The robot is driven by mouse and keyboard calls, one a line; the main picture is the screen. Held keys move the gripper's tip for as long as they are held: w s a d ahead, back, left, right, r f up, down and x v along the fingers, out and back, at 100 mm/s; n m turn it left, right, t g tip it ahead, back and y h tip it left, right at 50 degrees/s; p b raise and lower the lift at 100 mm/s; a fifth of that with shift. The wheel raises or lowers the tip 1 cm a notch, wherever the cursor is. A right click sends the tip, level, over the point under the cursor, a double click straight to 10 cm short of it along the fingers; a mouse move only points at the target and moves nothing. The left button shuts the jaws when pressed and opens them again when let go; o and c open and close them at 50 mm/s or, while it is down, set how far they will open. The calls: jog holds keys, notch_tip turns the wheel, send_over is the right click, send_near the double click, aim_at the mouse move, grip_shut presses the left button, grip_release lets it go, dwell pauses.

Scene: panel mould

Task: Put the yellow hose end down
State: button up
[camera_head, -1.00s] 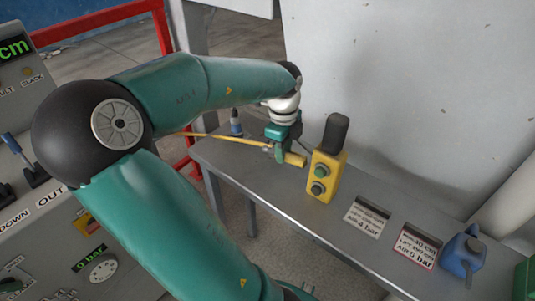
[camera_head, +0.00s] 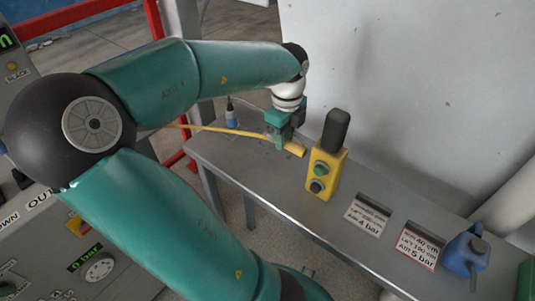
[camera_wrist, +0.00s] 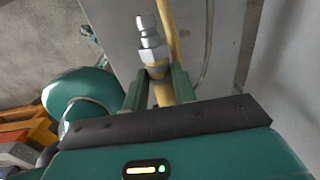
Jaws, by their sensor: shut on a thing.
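The yellow hose (camera_head: 215,129) runs from behind my arm at the left to my gripper, over the rear part of the grey bench (camera_head: 215,152). Its thick yellow end (camera_head: 296,149) shows just right of the fingers. My gripper (camera_head: 281,138) points down, left of a yellow control box. In the wrist view my gripper (camera_wrist: 160,90) is shut on the yellow hose end (camera_wrist: 163,94), and a silver metal fitting (camera_wrist: 152,42) sticks out beyond the fingers. I cannot tell whether the hose end touches the bench.
The yellow control box (camera_head: 325,172) with a black top stands close right of my gripper. A wall rises behind the bench.

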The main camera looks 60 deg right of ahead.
send_over(282, 168)
notch_tip(282, 168, down, 5)
jog(key=shift+s+f, duration=0.15)
jog(key=shift+f, duration=0.05)
notch_tip(282, 168, down, 4)
jog(key=shift+f, duration=0.1)
jog(key=o, duration=1.1)
jog(key=shift+c, duration=0.2)
jog(key=r, duration=1.3)
jog(key=shift+w+a+r, duration=0.15)
jog(key=shift+w+r, duration=0.15)
jog(key=shift+f, duration=0.1)
